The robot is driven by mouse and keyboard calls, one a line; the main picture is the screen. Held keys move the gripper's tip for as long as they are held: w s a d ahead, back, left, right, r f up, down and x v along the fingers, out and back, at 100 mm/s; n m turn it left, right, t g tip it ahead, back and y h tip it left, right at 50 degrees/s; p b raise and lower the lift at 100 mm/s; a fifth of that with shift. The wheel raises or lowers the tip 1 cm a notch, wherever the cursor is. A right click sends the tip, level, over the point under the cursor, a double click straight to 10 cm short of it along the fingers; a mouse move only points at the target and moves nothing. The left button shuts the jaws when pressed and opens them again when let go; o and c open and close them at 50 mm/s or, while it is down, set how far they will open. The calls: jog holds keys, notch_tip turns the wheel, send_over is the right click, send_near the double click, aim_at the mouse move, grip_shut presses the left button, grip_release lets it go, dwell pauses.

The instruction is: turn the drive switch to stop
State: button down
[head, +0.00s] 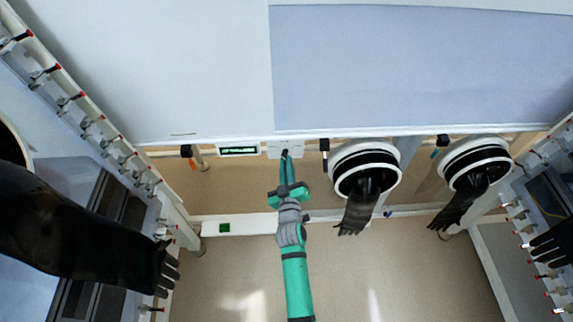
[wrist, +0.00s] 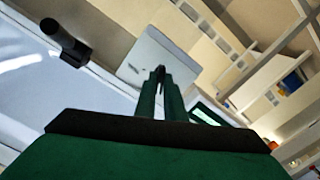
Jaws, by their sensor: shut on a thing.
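The drive switch appears as a pale square plate (head: 273,149) on the lower edge of the big white cabinet, and the plate also shows in the wrist view (wrist: 143,58). My gripper (head: 285,156) reaches up to the plate from below. In the wrist view its green fingers (wrist: 158,74) are closed together in front of the plate, on a small dark knob (wrist: 159,69). The fingers hide most of the knob, so I cannot tell which position it points to.
A small green-lit display (head: 238,151) is just left of the plate. A black fitting (head: 324,146) and a round glove port (head: 365,148) with a hanging black glove (head: 358,212) are close on the right. A white rail (head: 255,225) runs below, behind my arm.

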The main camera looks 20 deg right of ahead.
jog(key=shift+m, duration=0.3)
jog(key=shift+d+m, duration=0.1)
jog(key=shift+m, duration=2.3)
jog(key=c, duration=1.8)
grip_release()
jog(key=shift+c, duration=0.2)
jog(key=shift+s, duration=0.1)
